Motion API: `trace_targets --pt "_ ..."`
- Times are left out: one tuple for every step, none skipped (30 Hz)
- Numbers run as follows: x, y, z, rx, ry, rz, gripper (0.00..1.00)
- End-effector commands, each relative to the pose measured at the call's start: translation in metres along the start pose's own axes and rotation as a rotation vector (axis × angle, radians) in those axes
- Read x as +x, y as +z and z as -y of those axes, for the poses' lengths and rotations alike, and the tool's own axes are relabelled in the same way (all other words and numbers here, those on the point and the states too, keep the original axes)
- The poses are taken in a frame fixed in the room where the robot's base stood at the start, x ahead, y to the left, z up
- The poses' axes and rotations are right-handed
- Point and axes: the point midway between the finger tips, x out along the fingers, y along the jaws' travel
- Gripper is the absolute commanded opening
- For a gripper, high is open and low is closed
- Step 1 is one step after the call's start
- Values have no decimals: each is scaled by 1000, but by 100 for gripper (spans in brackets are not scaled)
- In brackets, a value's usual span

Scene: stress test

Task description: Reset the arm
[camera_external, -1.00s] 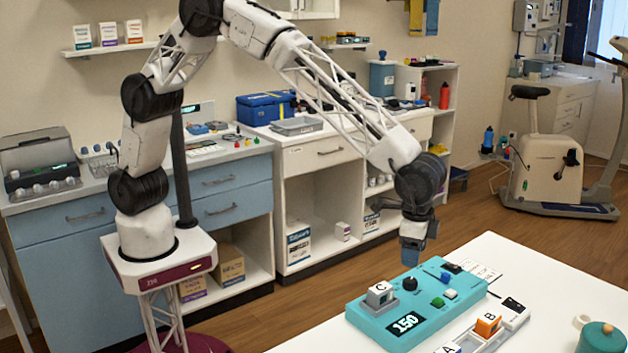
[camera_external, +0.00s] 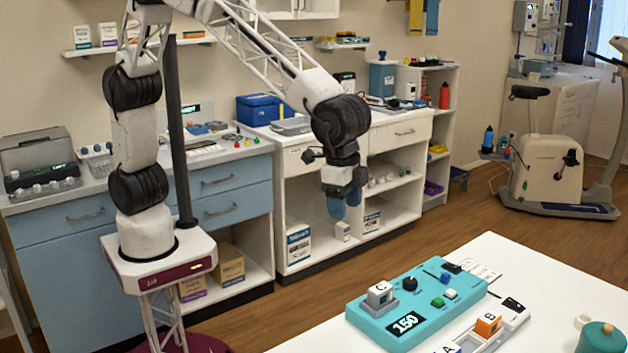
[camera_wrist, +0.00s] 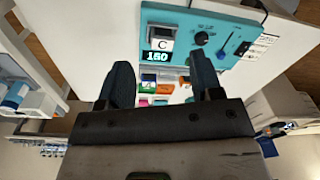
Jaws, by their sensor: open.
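My gripper (camera_external: 345,206) hangs in the air in front of the white cabinet, to the left of and above the white table (camera_external: 530,270). In the wrist view my gripper (camera_wrist: 163,85) shows two dark blue fingers set apart, with nothing held between them. The teal device (camera_external: 450,285) lies on the table, apart from my gripper, with a "150" display (camera_external: 405,323), a dark knob (camera_external: 410,284) and a block marked C (camera_external: 381,295). It also shows at the top of the wrist view (camera_wrist: 225,30).
A white tray (camera_external: 472,338) with an orange B block (camera_external: 488,325) lies in front of the device. A teal pot (camera_external: 600,338) stands at the table's right. Counters with a blue box (camera_external: 265,108) line the wall. An exercise bike (camera_external: 545,165) stands at the right.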

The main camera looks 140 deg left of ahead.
Motion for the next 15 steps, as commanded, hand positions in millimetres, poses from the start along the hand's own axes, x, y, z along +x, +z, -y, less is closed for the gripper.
trace_targets --pt "-10 13 -6 10 2 -6 59" --pt "-16 20 -9 15 3 -10 59" --pt "-21 29 -14 22 5 -13 59" --pt "-27 36 -17 28 6 -17 59" --pt "-31 43 -20 33 7 -19 59" --pt "-37 52 -24 40 8 -23 59" --pt "-42 60 -27 45 10 -26 59" --pt "-45 67 -29 50 11 -28 59" --pt "-51 77 -33 58 12 -33 59" --pt "-54 84 -36 63 13 -34 59" --pt "-58 92 -39 69 14 -38 59" --pt "-63 102 -42 75 16 -41 59" --pt "-66 109 -44 81 17 -44 59" --pt "-70 116 -46 86 18 -48 59" --pt "-74 127 -50 94 20 -51 59"
